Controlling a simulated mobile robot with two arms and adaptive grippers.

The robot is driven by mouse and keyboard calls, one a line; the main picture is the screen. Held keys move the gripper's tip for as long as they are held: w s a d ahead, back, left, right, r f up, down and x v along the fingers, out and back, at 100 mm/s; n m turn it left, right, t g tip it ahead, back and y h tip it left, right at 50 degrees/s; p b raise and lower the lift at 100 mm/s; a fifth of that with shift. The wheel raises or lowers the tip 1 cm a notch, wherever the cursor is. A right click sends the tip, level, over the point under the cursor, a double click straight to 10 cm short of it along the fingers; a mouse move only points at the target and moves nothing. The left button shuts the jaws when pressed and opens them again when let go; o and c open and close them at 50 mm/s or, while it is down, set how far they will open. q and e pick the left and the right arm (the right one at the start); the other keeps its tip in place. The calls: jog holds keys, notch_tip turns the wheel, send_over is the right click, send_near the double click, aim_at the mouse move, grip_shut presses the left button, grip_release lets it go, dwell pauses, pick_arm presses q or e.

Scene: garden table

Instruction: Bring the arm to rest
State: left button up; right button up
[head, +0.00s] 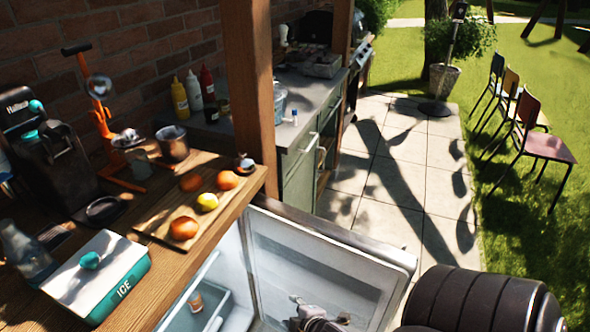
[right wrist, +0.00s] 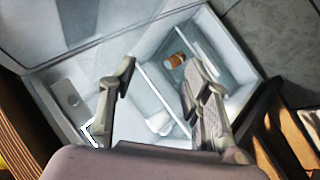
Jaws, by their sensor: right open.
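My right gripper (head: 320,312) shows at the bottom of the head view, in front of the open fridge door (head: 318,262). In the right wrist view its two fingers (right wrist: 160,72) are spread wide with nothing between them. Beyond them lies the pale interior of the fridge, with a small orange-brown item (right wrist: 176,61) in it. That item also shows in the head view (head: 196,301), inside a clear bin. The fingers look apart from it. My left gripper is not in view.
The wooden counter holds a teal-and-white ice box (head: 103,272), a board with oranges and a yellow fruit (head: 207,202), an orange press (head: 98,110) and a metal cup (head: 173,143). Its edge (head: 215,245) is above the fridge. Paving (head: 400,165) and chairs (head: 545,145) are to the right.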

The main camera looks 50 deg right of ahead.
jog(key=shift+s+f, duration=0.1)
jog(key=shift+f, duration=0.1)
dwell(0.5)
jog(key=s+a+f+m+g+y, duration=0.1)
jog(key=s+a+f, duration=0.15)
jog(key=f, duration=0.35)
jog(key=s+a+f+m+g, duration=0.1)
jog(key=s+f, duration=0.2)
jog(key=f, duration=0.3)
jog(key=s+a+f+m+g+y, duration=0.1)
jog(key=s+a+f+m+g, duration=0.1)
jog(key=s+f, duration=0.7)
jog(key=s+a+f+m+g, duration=0.3)
jog(key=s+f, duration=0.7)
jog(key=s, duration=0.4)
jog(key=shift+s+a+f+g+y, duration=0.15)
jog(key=shift+a+g+y, duration=0.25)
jog(key=shift+a+g, duration=0.15)
